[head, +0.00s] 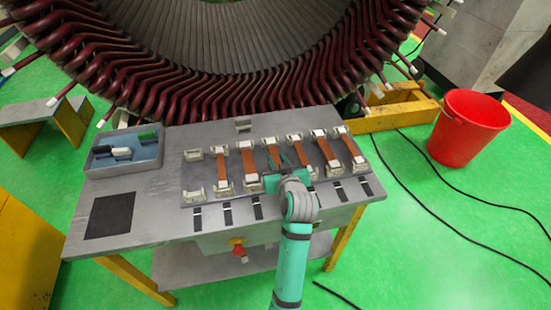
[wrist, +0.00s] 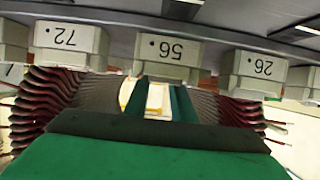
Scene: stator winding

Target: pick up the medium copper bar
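Several brown copper bars lie across pairs of pale holders on the rack: one at the left (head: 221,168), one beside it (head: 249,163), one just left of my gripper (head: 273,152), and others to the right, such as this bar (head: 327,152). I cannot tell which is the medium bar. My gripper (head: 284,163) is low over the middle of the rack, beside and partly over the third bar from the left. Its own wrist hides its fingertips and that bar's near end. In the wrist view, its teal body fills the bottom; the grip is unclear.
Number blocks 72 (wrist: 68,42), 56 (wrist: 164,48) and 26 (wrist: 254,72) show upside down in the wrist view. A blue-grey tray (head: 125,157) and black mat (head: 109,215) occupy the table's left. The stator (head: 250,95) stands behind; a red bucket (head: 467,128) stands right.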

